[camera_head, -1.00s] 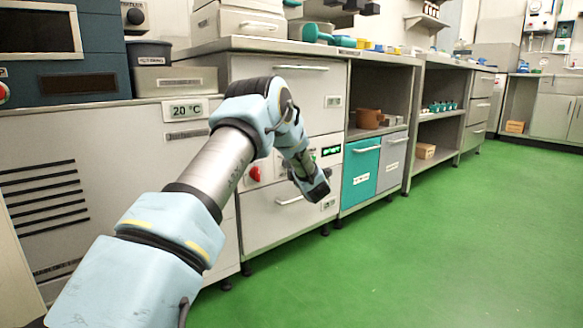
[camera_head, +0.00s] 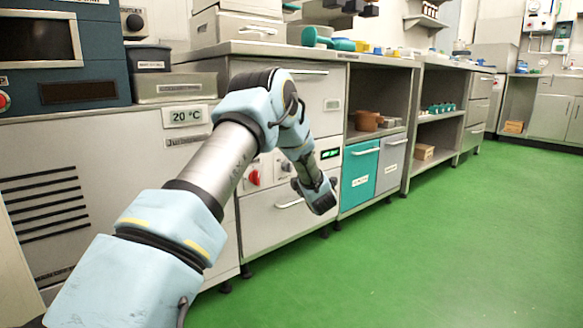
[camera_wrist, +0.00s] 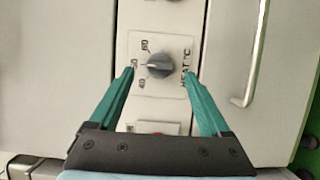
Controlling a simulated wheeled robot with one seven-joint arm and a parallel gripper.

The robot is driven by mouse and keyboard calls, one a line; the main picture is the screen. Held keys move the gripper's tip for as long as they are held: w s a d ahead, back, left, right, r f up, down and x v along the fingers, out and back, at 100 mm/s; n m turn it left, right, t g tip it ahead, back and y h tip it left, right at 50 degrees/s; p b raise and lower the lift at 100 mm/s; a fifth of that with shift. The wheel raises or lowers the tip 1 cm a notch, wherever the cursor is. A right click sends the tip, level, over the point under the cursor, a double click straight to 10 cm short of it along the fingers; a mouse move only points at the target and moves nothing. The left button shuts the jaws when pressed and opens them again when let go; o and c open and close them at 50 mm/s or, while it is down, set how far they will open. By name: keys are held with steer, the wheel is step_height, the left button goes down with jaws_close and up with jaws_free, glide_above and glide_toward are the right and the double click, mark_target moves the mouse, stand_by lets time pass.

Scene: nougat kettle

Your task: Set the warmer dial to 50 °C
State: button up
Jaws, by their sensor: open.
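The warmer dial (camera_wrist: 159,65) is a dark grey round knob on a light panel in the wrist view. "HEAT °C" is printed to its right, and small numbers including 60 and 40 stand on its left side. Its ridge lies roughly across the picture, toward the middle mark at left; the exact reading is hard to tell. My gripper (camera_wrist: 158,72) is open, with one teal finger on each side of the dial and visible gaps between. In the head view my gripper (camera_head: 318,198) is in front of the warmer's drawer front, fingers hidden.
A red knob (camera_head: 253,178) and a green-lit display (camera_head: 330,154) are on the same panel. A drawer handle (camera_wrist: 254,55) runs along the right in the wrist view. A teal door (camera_head: 360,176) is beside the warmer. The green floor (camera_head: 430,250) is clear at right.

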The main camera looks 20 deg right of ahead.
steer(key=s+p, duration=0.1)
steer(key=s, duration=0.5)
steer(key=shift+s+p, duration=0.15)
steer(key=shift+p, duration=0.15)
steer(key=shift+d, duration=0.15)
